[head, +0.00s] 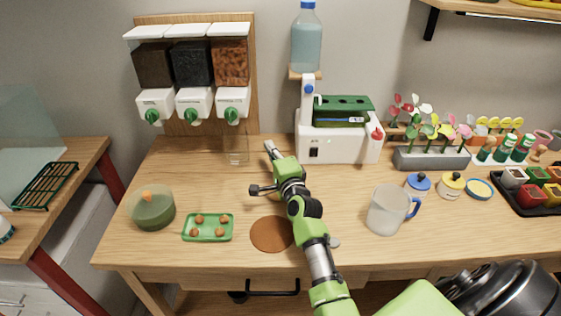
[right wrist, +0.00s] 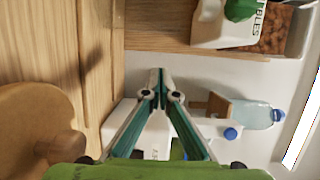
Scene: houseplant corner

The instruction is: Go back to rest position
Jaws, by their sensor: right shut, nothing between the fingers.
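My right gripper (head: 269,148) reaches over the middle of the wooden table, with its arm coming in from the lower right. It is in front of the white machine and holds nothing. In the right wrist view its two fingers (right wrist: 158,85) meet at their tips, with nothing between them. My left gripper is not in the head view.
A clear cup (head: 236,150) stands left of my right gripper, below the dispensers (head: 191,100). A brown disc (head: 270,234), green tray (head: 207,238), green bowl (head: 152,212) and clear jug (head: 387,210) lie around the arm. The white machine (head: 340,148) stands behind.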

